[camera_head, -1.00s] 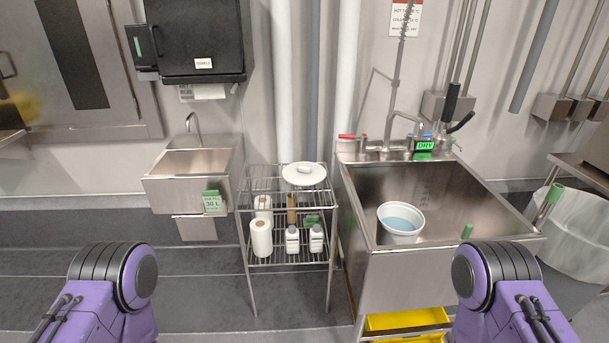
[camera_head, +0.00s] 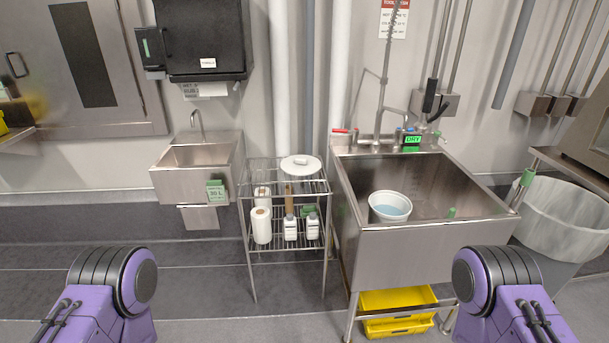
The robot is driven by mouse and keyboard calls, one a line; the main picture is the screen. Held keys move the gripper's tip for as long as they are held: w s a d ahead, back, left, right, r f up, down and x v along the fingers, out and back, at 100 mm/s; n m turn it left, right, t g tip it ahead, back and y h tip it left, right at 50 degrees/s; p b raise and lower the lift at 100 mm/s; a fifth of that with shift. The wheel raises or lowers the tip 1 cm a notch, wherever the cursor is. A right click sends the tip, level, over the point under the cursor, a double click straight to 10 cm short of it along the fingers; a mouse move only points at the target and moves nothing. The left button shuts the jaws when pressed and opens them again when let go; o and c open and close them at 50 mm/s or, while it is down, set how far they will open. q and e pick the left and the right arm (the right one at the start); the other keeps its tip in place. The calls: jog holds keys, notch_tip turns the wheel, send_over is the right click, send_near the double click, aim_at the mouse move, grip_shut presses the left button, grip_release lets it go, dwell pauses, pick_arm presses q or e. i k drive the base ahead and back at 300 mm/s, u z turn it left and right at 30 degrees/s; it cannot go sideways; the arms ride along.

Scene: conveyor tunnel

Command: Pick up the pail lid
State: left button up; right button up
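The white round pail lid (camera_head: 301,165) lies flat on the top shelf of the wire rack (camera_head: 262,181), with a raised handle in its middle. The white pail (camera_head: 389,207) stands in the large steel sink (camera_head: 447,190) to the right and has bluish liquid in it. Purple parts of my two arms show at the bottom left and bottom right. Neither gripper is in the picture, and nothing of mine is near the lid.
Paper rolls (camera_head: 261,225) and white bottles (camera_head: 290,229) stand on the rack's lower shelf. A small hand sink (camera_head: 197,170) is to the left. Yellow bins (camera_head: 398,299) sit under the large sink. A bin with a clear liner (camera_head: 565,219) is at right. The floor before the rack is clear.

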aim_at(296, 165)
jog(key=u, duration=0.35)
jog(key=i, duration=0.9)
jog(key=z, duration=0.6)
